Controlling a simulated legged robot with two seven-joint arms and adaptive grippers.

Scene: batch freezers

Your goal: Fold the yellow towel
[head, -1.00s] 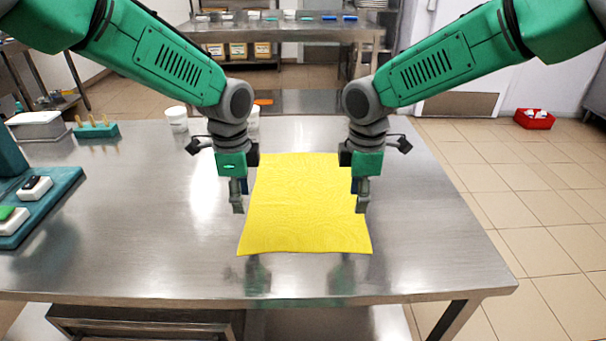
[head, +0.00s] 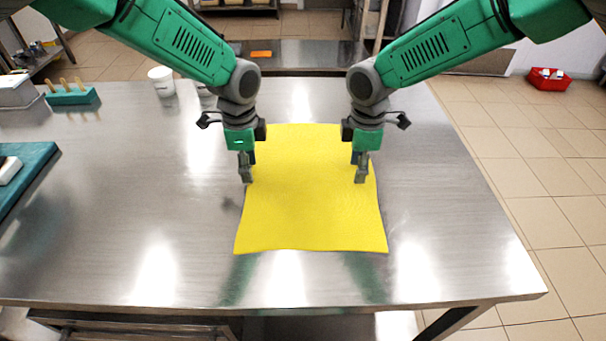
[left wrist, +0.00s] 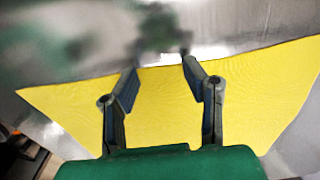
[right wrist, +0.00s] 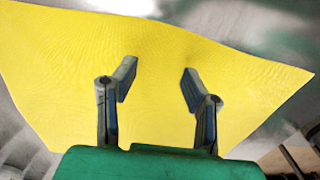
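The yellow towel (head: 310,215) lies flat and spread out on the steel table, with its near edge close to the table's front. My left gripper (head: 246,178) is above the towel's left edge in the head view. In the left wrist view its two fingers (left wrist: 158,78) are apart with nothing between them, over the towel's edge (left wrist: 165,110). My right gripper (head: 360,176) is above the towel near its right edge. In the right wrist view its fingers (right wrist: 158,80) are apart and empty, over the towel (right wrist: 60,70). Neither gripper holds the towel.
The steel table (head: 440,230) is bare to the right and in front of the towel. A white cup (head: 161,82) and a green peg holder (head: 72,96) stand at the back left. A teal tray (head: 22,175) lies at the left edge. A red bin (head: 549,79) is on the floor.

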